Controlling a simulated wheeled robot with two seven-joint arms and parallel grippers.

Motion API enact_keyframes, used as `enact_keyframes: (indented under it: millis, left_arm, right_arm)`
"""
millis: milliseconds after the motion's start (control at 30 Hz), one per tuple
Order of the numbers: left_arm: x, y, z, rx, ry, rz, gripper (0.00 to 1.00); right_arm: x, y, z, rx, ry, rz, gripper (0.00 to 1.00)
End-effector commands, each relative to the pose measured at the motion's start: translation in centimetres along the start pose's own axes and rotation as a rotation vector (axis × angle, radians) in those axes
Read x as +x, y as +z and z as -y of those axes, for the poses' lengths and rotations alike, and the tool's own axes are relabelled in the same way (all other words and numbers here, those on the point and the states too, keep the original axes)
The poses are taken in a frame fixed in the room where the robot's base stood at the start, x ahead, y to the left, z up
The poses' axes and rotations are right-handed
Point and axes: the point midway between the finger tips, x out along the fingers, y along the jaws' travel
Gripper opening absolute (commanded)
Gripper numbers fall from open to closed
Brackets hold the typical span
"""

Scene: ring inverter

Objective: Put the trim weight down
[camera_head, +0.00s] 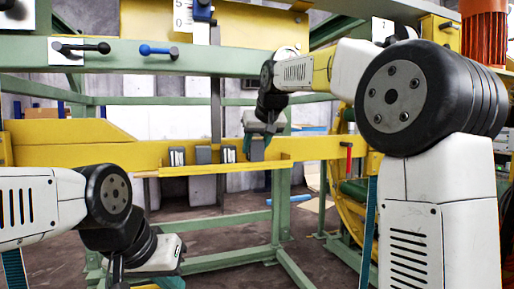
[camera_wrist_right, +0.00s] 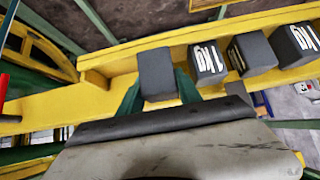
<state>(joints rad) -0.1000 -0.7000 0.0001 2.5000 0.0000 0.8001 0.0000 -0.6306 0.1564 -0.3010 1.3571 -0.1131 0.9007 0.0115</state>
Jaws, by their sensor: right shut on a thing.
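My right gripper (camera_head: 264,137) points down at the yellow tray (camera_head: 225,169). It is shut on a dark grey block, the trim weight (camera_head: 257,151). In the right wrist view the weight (camera_wrist_right: 156,70) sits between the two green fingers (camera_wrist_right: 158,92), beside a row of similar blocks. It is at or just over the yellow tray; I cannot tell whether it touches the bottom. My left gripper (camera_head: 170,282) is low at the left, partly cut off by the frame edge, and its fingers do not show clearly.
Several grey blocks marked 1kg (camera_wrist_right: 207,62) stand along the tray, with a gap to the held one. A yellow beam (camera_head: 100,145) runs behind. A green rail with a black handle (camera_head: 82,48) and a blue handle (camera_head: 158,50) crosses above. A red-handled thing (camera_head: 349,158) hangs at right.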

Motion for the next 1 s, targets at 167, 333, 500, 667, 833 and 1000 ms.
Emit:
enact_keyframes:
  millis: [167, 333, 500, 667, 833, 1000]
  left_arm:
    - [0.0, 0.0, 0.0, 0.0, 0.0, 0.0, 0.0]
    - [0.0, 0.0, 0.0, 0.0, 0.0, 0.0, 0.0]
    - [0.0, 0.0, 0.0, 0.0, 0.0, 0.0, 0.0]
    - [0.0, 0.0, 0.0, 0.0, 0.0, 0.0, 0.0]
    - [0.0, 0.0, 0.0, 0.0, 0.0, 0.0, 0.0]
    - [0.0, 0.0, 0.0, 0.0, 0.0, 0.0, 0.0]
  right_arm:
    - [1.6, -1.8, 0.0, 0.0, 0.001, -0.006, 0.0]
    - [2.7, -2.2, 0.1, -0.001, -0.001, -0.005, 0.0]
    - [3.3, -1.6, 0.0, 0.0, 0.0, -0.007, 0.0]
    - [3.3, -1.6, 0.0, 0.0, 0.0, -0.008, 0.0]
    - [3.4, -1.5, 0.0, 0.0, 0.0, -0.007, 0.0]
    - [3.7, -1.1, 0.0, -0.001, 0.0, 0.0, 0.6]
